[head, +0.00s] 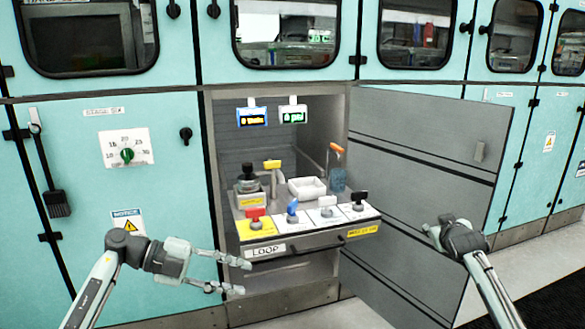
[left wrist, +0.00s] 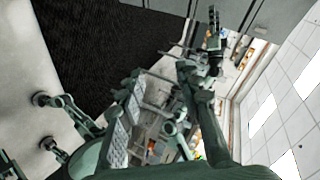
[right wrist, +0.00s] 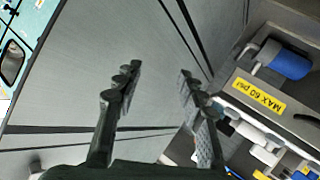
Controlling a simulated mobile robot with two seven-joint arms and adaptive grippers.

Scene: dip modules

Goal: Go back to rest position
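My left gripper (head: 244,277) is open and empty in the head view, in front of the lower left of the bay, below the valve panel. Its two fingers point right, clearly apart. In the left wrist view its dark fingers are spread too. My right gripper (head: 432,232) is in front of the open grey door in the head view. In the right wrist view its fingers (right wrist: 158,75) stand apart with nothing between them. The panel (head: 325,236) labelled LOOP carries red (head: 255,214), blue (head: 292,207), white (head: 327,201) and black (head: 359,196) handles. Neither gripper touches it.
The grey door (head: 428,155) stands open to the right of the bay. Two small displays (head: 252,117) hang at its back. A white tray (head: 306,189) and an orange-topped handle (head: 336,149) stand behind the panel. A dial (head: 127,154) is on the left cabinet.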

